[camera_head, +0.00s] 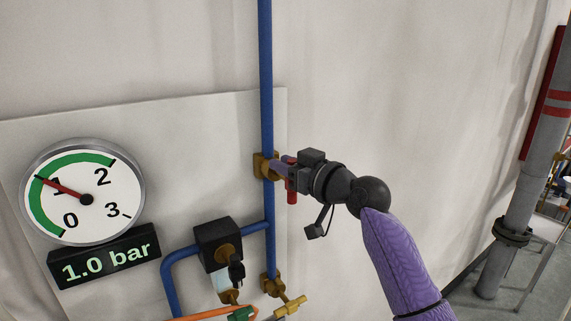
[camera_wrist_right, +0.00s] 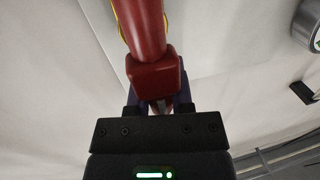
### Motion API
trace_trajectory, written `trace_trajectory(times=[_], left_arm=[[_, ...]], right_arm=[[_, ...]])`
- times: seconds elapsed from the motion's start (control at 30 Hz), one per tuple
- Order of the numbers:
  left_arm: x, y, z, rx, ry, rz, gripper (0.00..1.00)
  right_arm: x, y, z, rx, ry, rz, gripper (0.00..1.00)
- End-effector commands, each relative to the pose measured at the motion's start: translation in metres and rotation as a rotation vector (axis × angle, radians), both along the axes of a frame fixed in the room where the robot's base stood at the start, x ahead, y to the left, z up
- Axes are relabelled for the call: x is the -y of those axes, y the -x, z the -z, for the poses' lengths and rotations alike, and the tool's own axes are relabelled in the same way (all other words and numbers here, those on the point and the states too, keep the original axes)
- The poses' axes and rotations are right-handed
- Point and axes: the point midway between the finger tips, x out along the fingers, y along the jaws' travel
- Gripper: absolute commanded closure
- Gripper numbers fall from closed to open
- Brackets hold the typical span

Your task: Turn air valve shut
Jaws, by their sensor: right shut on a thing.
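The air valve has a brass body (camera_head: 260,166) on a vertical blue pipe (camera_head: 266,80). Its red handle (camera_head: 292,190) hangs roughly parallel to the pipe, partly hidden by my gripper. My right gripper (camera_head: 283,170) comes from the right and is shut on the handle. In the right wrist view the red handle (camera_wrist_right: 143,30) runs up from between the fingers, and its thick block end (camera_wrist_right: 154,74) hides most of the grip. My left gripper is not in view.
A round gauge (camera_head: 84,190) reads about 1, and the display (camera_head: 105,257) below shows 1.0 bar. A black regulator (camera_head: 217,243) and a small brass valve (camera_head: 291,306) sit below the handle. A grey pipe (camera_head: 528,170) stands at the right. The wall right of the valve is bare.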

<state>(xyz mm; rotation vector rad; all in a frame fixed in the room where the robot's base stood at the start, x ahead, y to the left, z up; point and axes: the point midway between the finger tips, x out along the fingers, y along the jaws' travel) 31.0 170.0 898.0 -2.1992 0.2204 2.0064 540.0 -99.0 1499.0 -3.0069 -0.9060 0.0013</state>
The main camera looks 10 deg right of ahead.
Motion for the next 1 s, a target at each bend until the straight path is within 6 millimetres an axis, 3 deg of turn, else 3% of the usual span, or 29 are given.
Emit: trace_trajectory(times=[0.37,1.0], left_arm=[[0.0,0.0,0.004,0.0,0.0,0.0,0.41],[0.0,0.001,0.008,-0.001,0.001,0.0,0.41]], right_arm=[[0.004,-0.002,0.0,-0.049,-0.122,0.0,1.0],[0.019,-0.008,0.004,-0.273,-0.672,-0.001,1.0]])
